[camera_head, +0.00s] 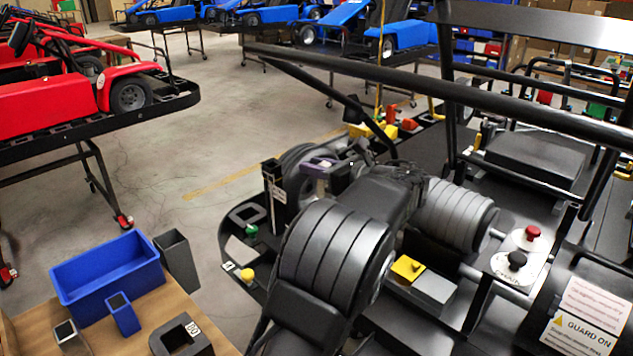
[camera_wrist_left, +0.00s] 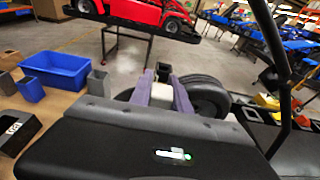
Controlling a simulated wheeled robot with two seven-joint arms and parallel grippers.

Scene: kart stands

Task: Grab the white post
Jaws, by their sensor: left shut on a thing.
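My left gripper (camera_head: 320,167) has purple fingers and shows near the middle of the head view, beside a dark tyre of the near kart. In the left wrist view the two purple fingers of my left gripper (camera_wrist_left: 162,92) stand on either side of a pale white post (camera_wrist_left: 163,97). The gripper is shut on this post, and the fingers hide part of it. In the head view the post is mostly hidden by the gripper, and I cannot tell whether its foot touches anything. My right gripper is not in view.
A dark upright post with a white label (camera_head: 275,187) stands just left of the gripper. A black kart frame bar (camera_head: 400,75) crosses above. A blue bin (camera_head: 108,275) sits on a wooden table at lower left. Open floor (camera_head: 215,130) lies beyond.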

